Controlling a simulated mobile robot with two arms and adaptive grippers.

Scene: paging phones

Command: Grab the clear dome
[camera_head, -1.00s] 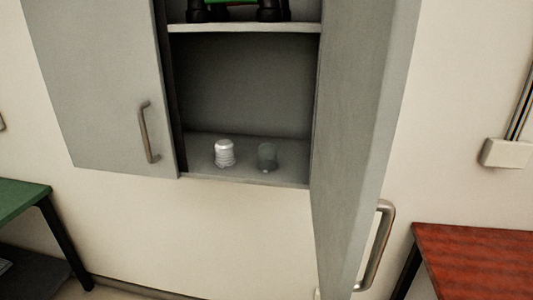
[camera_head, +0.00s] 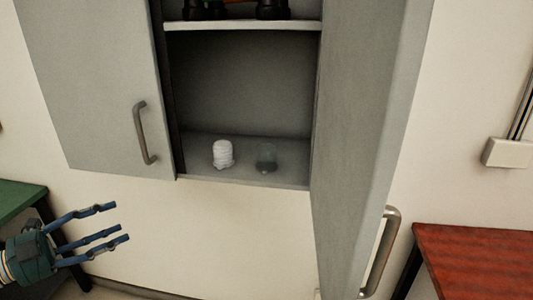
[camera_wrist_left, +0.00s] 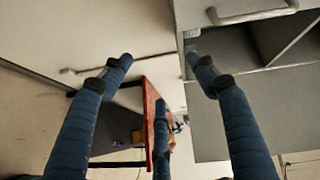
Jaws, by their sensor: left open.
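The clear dome (camera_head: 266,157) is a small see-through, greyish dome standing on the lower shelf (camera_head: 285,178) of the open wall cabinet, at its right part. A white ribbed dome-shaped piece (camera_head: 223,153) stands just left of it, apart from it. My left gripper (camera_head: 122,223) is at the lower left, in front of the wall and below the cabinet, well away from the dome. Its blue fingers are spread, with nothing between them. In the left wrist view the open fingers (camera_wrist_left: 160,76) also show empty. My right gripper is not in view.
The right cabinet door (camera_head: 365,130) stands open, jutting forward beside the shelf. An upper shelf (camera_head: 245,27) holds dark objects. A green table (camera_head: 20,195) and a red table (camera_head: 475,250) stand at the sides.

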